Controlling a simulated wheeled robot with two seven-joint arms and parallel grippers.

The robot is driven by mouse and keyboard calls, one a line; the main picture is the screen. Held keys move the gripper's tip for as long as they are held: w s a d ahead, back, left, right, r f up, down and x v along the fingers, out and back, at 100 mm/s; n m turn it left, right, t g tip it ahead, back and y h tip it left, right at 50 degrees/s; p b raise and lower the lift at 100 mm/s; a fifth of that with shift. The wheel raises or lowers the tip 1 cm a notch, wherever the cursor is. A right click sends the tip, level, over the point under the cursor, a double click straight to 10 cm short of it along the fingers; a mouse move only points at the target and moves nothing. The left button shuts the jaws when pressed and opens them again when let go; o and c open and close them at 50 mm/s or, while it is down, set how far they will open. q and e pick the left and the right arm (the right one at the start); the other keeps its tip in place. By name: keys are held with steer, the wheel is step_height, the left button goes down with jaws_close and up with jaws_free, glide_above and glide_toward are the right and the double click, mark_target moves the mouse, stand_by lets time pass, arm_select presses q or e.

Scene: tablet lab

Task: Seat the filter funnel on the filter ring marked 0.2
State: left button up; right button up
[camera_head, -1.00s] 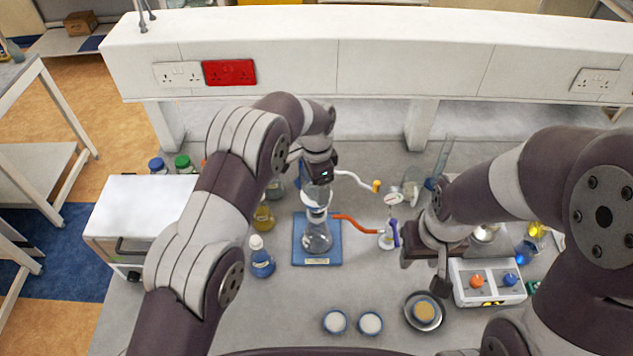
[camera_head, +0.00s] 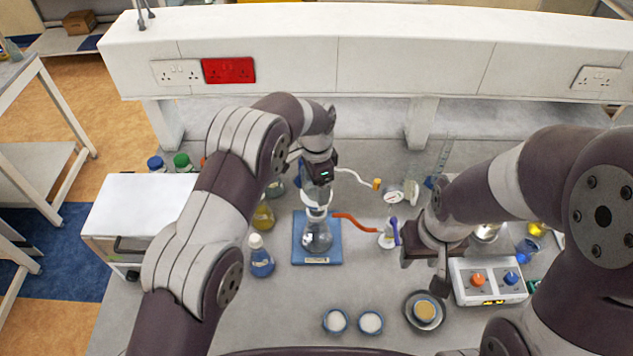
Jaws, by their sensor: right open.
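A glass flask (camera_head: 317,238) stands upright on a blue tray (camera_head: 328,259) in the middle of the bench. A pale, clear piece that looks like the filter funnel (camera_head: 316,197) is above the flask's neck, directly under my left gripper (camera_head: 318,184). The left fingers are too small and covered to tell whether they grip it. My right gripper (camera_head: 422,268) is open and empty, pointing down to the right of the flask. Two white discs with blue rims (camera_head: 335,322) (camera_head: 370,323) lie at the front. Their markings are not legible, so I cannot tell which ring is 0.2.
A tan disc (camera_head: 424,310) sits in a grey dish near a white box with orange and blue knobs (camera_head: 486,289). An orange hose (camera_head: 358,223) runs right from the flask. A blue bottle (camera_head: 261,257) stands to its left. The front-left bench is clear.

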arm_select(q)
steer(key=o, duration=0.9)
steer(key=shift+r, duration=0.1)
